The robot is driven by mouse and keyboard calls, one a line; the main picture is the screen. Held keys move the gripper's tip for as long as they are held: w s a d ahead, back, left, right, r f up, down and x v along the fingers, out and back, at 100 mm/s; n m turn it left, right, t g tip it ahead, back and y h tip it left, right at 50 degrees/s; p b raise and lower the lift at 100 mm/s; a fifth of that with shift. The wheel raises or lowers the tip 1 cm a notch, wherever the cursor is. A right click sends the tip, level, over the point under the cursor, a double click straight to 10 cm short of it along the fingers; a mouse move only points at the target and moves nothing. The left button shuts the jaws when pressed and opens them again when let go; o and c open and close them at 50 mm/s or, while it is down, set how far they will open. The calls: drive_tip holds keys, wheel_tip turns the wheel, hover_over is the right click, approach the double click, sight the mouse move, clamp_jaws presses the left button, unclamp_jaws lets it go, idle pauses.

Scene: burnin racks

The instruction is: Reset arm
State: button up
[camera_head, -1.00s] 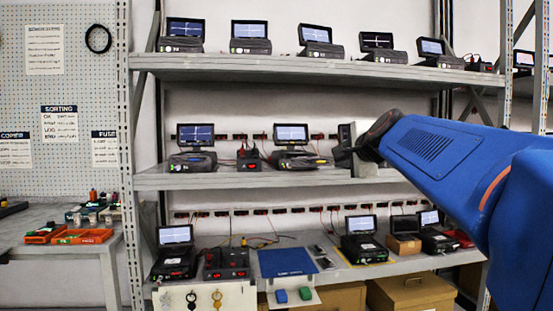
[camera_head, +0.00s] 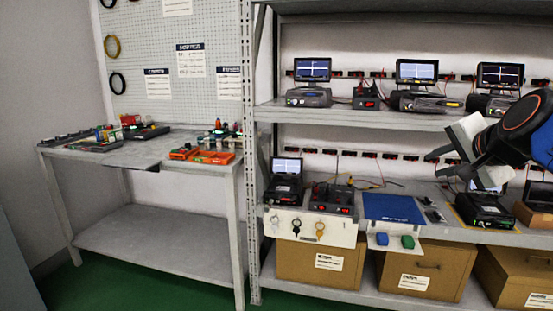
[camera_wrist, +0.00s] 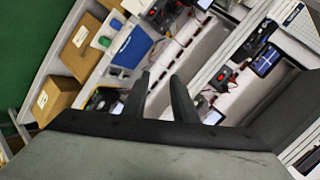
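My gripper (camera_head: 437,164) is at the right of the head view, in front of the rack. Its two fingers point left and stand apart. In the wrist view the fingers of my gripper (camera_wrist: 159,75) show a clear gap with nothing held between them. The blue arm behind the gripper is partly cut off by the right edge of the head view.
The metal rack (camera_head: 375,117) holds several monitor units, with a blue mat (camera_head: 393,208) on the lower shelf. Cardboard boxes (camera_head: 318,263) stand beneath. A workbench (camera_head: 150,152) with orange trays (camera_head: 213,157) is at left. Green floor (camera_head: 150,283) is open in front.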

drive_tip(key=s+a+f+n+g, duration=0.3)
drive_tip(key=s+a+f+n, duration=0.2)
drive_tip(key=f, duration=0.9)
drive_tip(key=s+a+f+n+g, duration=0.4)
drive_tip(key=s+f+n, duration=0.4)
drive_tip(key=s+f, duration=0.5)
drive_tip(key=shift+s+a+f+n+y, duration=0.25)
drive_tip(key=shift+a+f+n+y, duration=0.1)
drive_tip(key=shift+a+n+y, duration=0.05)
